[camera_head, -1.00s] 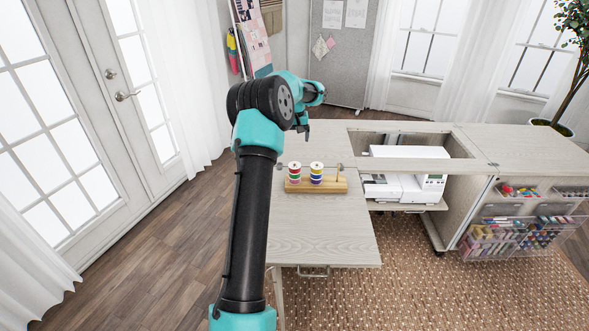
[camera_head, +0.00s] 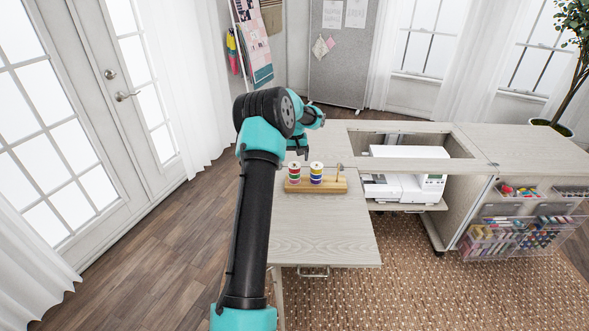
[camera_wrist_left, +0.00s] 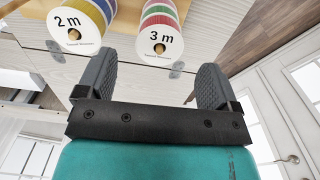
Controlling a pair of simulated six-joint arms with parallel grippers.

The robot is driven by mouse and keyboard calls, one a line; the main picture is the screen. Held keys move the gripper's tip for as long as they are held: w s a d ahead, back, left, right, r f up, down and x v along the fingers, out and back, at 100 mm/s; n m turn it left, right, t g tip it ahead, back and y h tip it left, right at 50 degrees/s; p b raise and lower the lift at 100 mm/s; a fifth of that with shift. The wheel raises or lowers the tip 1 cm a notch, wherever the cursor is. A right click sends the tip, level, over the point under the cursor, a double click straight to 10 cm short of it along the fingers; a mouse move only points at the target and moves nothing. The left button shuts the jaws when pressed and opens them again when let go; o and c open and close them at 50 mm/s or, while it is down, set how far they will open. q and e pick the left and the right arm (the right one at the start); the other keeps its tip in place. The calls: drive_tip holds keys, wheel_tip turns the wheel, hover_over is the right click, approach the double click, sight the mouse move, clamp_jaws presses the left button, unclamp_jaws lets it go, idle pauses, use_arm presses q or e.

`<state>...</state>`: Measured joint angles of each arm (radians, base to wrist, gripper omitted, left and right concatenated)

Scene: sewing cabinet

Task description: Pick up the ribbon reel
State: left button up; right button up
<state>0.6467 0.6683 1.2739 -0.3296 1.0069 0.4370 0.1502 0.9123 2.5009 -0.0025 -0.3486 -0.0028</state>
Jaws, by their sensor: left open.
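Two stacks of coloured ribbon reels stand on a wooden stand (camera_head: 312,185) on the lowered table leaf. The left stack (camera_head: 295,174) and the right stack (camera_head: 316,173) show in the head view. In the left wrist view, a reel labelled "3 m" (camera_wrist_left: 160,42) lies ahead of the space between my fingers, and one labelled "2 m" (camera_wrist_left: 74,36) lies to its left. My left gripper (camera_head: 301,152) is open and empty, just behind and above the left stack; its two fingers (camera_wrist_left: 153,78) show apart in the wrist view. My right gripper is out of sight.
A short peg (camera_head: 338,172) stands at the stand's right end. A white sewing machine (camera_head: 409,170) sits in the cabinet opening to the right. The front of the table leaf (camera_head: 325,235) is clear. Clear bins (camera_head: 520,238) hang on the cabinet's right side.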

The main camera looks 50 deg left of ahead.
sight(294, 164)
use_arm(q)
wheel_tip(294, 164, down, 5)
drive_tip(key=shift+r, duration=0.1)
idle(0.6)
drive_tip(key=c, duration=1)
drive_tip(key=shift+r, duration=0.1)
wheel_tip(294, 164, up, 10)
drive_tip(key=shift+f, duration=0.1)
drive_tip(key=shift+w, duration=0.1)
idle(0.4)
